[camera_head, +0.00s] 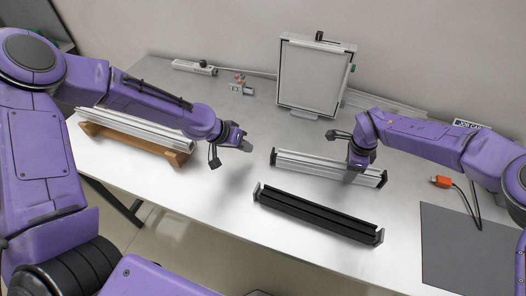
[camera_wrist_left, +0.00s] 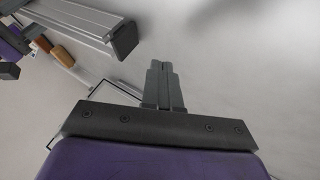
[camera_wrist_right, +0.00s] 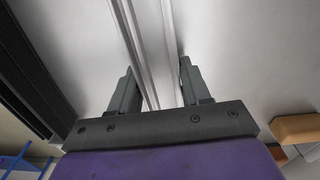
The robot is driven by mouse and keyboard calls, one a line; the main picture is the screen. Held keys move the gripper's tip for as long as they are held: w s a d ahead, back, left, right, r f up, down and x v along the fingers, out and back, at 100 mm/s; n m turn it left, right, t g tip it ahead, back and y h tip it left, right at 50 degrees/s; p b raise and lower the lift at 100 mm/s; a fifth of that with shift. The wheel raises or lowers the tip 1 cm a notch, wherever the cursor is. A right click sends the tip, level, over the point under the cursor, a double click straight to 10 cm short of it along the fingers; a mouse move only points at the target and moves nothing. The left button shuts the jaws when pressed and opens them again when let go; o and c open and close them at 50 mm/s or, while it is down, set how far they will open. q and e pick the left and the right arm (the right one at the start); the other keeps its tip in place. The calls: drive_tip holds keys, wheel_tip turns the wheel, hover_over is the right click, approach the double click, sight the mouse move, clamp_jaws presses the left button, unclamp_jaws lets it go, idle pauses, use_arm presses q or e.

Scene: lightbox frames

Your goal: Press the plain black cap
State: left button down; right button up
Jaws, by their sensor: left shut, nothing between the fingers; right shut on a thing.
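A silver rail (camera_head: 310,164) lies in the middle of the table, with a dark cap at its left end (camera_head: 273,156) and another at its right end (camera_head: 383,178). My right gripper (camera_head: 352,174) is shut on this rail; its fingers (camera_wrist_right: 156,85) straddle it in the right wrist view. My left gripper (camera_head: 247,147) is shut and empty, just left of the rail's left cap and apart from it. Its closed fingers (camera_wrist_left: 163,85) show in the left wrist view, right of a dark cap (camera_wrist_left: 125,40) on a silver rail. I cannot tell which cap is plain.
A black rail (camera_head: 315,213) lies in front of the silver one. Another silver rail (camera_head: 135,127) rests on a wooden cradle (camera_head: 125,143) at left. A framed panel (camera_head: 312,76) stands at the back. A grey mat (camera_head: 465,250) and an orange-red plug (camera_head: 441,181) are at right.

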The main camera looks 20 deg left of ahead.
sight(272, 154)
use_arm(q)
drive_tip(key=x, duration=0.3)
drive_tip(key=shift+d+f, duration=0.25)
drive_tip(key=shift+d, duration=0.05)
drive_tip(key=d, duration=0.2)
drive_tip(key=shift+w+d+r, duration=0.1)
drive_tip(key=shift+w+d, duration=0.05)
drive_tip(key=shift+d, duration=0.6)
drive_tip(key=shift+d, duration=0.1)
drive_tip(key=shift+w+d+r, duration=0.1)
drive_tip(key=shift+d, duration=1.25)
use_arm(e)
drive_tip(key=shift+s+a, duration=0.1)
drive_tip(key=shift+a, duration=0.05)
